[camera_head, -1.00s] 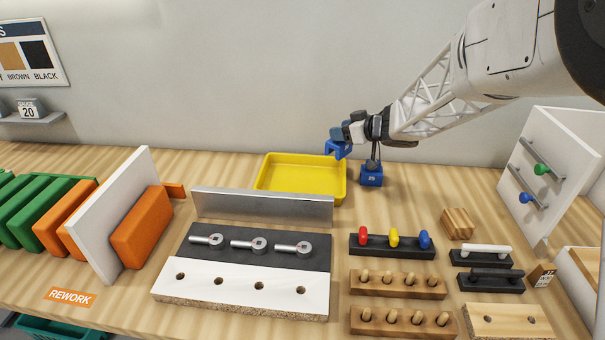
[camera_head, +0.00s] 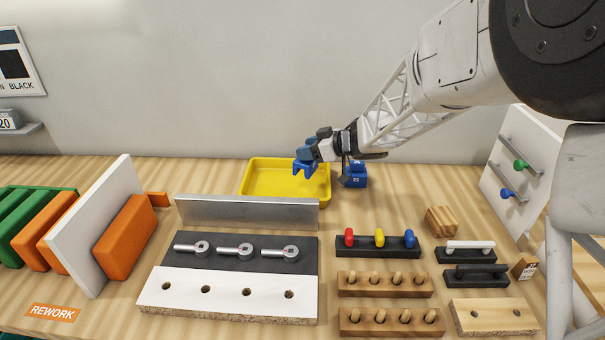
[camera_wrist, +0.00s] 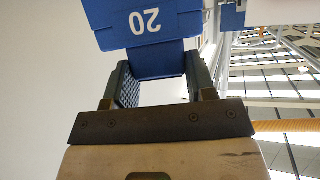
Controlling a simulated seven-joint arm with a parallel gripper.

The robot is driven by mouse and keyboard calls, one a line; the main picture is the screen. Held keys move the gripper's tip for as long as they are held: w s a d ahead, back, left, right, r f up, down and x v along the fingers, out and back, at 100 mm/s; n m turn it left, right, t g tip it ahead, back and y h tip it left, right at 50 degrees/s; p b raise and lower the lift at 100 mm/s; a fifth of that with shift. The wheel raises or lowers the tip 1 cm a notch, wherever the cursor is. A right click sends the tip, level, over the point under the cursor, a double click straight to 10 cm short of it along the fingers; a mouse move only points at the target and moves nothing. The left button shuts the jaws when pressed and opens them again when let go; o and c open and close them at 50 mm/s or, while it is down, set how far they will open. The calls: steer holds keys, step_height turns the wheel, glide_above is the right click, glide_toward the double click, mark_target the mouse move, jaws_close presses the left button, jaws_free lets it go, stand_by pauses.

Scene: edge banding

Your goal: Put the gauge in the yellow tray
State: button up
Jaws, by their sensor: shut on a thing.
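The blue gauge (camera_head: 305,168) is in my gripper (camera_head: 311,152), and it shows in the head view as a notched blue piece over the right part of the yellow tray (camera_head: 243,193). In the wrist view the gauge (camera_wrist: 145,45) carries a white "20", upside down, and sits between the two dark fingers of my gripper (camera_wrist: 155,85). The fingers are shut on it. The gauge appears to be above the tray floor, apart from it. The tray looks empty in its visible part.
Blue blocks marked "25" (camera_head: 355,181) stand just right of the tray. A metal straightedge (camera_head: 245,212) stands in front of it. A rack with red, yellow and blue knobs (camera_head: 378,248) is front right. A small wooden block (camera_head: 441,221) lies right.

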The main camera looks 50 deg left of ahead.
mark_target(314, 171)
steer(key=shift+f, duration=2.15)
steer(key=shift+f, duration=0.1)
steer(key=shift+f, duration=1.75)
steer(key=shift+f, duration=0.15)
steer(key=o, duration=1)
steer(key=shift+c, duration=0.2)
steer(key=shift+d, duration=0.1)
steer(key=v, duration=1.2)
